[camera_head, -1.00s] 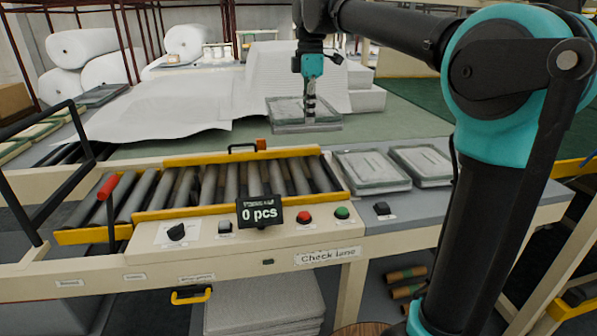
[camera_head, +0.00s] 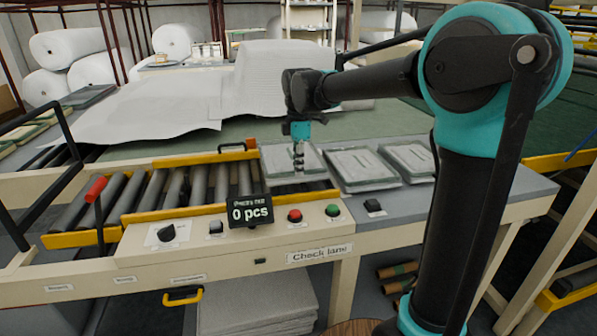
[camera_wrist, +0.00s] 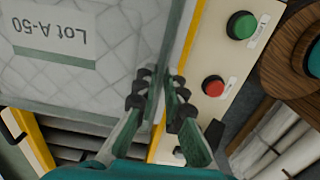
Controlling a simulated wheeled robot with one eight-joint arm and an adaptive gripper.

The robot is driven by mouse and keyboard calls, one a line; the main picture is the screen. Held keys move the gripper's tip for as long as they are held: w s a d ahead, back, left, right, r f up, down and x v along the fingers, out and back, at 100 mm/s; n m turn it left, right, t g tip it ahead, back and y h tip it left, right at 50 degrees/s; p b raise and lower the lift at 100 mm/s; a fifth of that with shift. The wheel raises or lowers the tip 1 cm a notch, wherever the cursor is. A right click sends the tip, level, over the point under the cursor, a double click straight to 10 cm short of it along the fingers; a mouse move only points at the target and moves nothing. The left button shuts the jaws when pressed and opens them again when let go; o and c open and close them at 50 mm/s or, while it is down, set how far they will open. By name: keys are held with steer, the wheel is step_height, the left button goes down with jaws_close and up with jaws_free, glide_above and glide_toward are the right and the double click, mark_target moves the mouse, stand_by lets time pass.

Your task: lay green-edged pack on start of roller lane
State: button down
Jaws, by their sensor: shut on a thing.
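My gripper (camera_head: 298,165) is shut on the near edge of a flat, quilted pack (camera_head: 278,158). In the wrist view the gripper (camera_wrist: 160,95) pinches the pack's edge, and the pack (camera_wrist: 115,45) shows a "Lot A-50" label and a grey-green border strip. The pack lies flat over the right end of the roller lane (camera_head: 190,187), between its yellow rails. I cannot tell whether it touches the rollers. Rollers also show below the pack in the wrist view (camera_wrist: 75,138).
Two similar packs (camera_head: 360,168) (camera_head: 408,160) lie on the grey table right of the lane, the first close beside the held pack. A "0 pcs" display (camera_head: 249,212), red button (camera_head: 295,215) and green button (camera_head: 332,210) stand along the front. The rollers to the left are clear.

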steer(key=shift+f, duration=0.75)
steer(key=shift+f, duration=0.6)
steer(key=c, duration=1.6)
jaws_free()
steer(key=shift+r, duration=0.15)
step_height(320, 180, up, 13)
